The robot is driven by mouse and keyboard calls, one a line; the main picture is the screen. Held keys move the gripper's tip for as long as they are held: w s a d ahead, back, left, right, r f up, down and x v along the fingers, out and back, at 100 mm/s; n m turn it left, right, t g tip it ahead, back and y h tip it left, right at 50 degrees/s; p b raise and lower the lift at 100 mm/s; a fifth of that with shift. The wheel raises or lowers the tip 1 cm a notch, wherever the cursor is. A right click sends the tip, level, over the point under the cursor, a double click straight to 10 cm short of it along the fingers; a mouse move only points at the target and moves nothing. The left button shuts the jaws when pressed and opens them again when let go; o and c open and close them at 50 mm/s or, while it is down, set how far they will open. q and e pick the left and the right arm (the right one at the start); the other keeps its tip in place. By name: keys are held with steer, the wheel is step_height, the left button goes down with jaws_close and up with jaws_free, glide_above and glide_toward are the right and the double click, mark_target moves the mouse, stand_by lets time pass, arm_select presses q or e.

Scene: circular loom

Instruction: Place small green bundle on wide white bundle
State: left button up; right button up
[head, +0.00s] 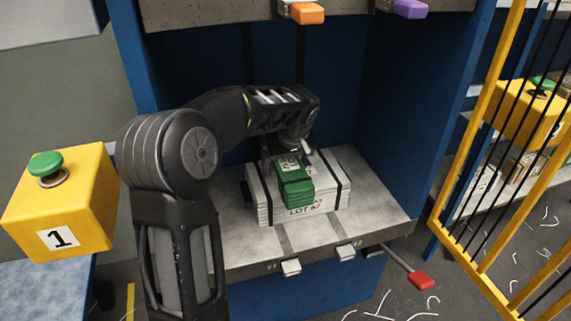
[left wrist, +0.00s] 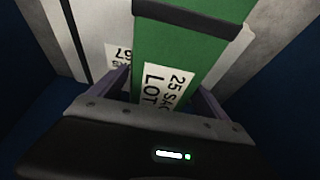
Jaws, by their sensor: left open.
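The small green bundle (head: 297,187) has a dark strap and a white label. In the head view it rests on top of the wide white bundle (head: 327,206), near its middle. The white bundle has dark straps, a "LOT 67" label, and sits on the grey shelf. My left gripper (head: 290,152) is at the far end of the green bundle, with its jaws open. In the left wrist view the green bundle (left wrist: 187,45) lies between the fingers, and the white bundle (left wrist: 100,30) shows beside it. My right gripper does not show.
The grey shelf (head: 245,250) stands inside a blue frame (head: 390,110). A red-knobbed lever (head: 421,281) sticks out at the shelf's right front. A yellow box with a green button (head: 65,210) stands left, and a yellow barred gate (head: 480,150) stands right. Orange (head: 307,13) and purple (head: 410,9) knobs hang above.

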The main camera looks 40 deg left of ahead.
arm_select(q)
steer(key=p+v, duration=0.1)
steer(key=v, duration=1.1)
steer(key=shift+r, duration=0.15)
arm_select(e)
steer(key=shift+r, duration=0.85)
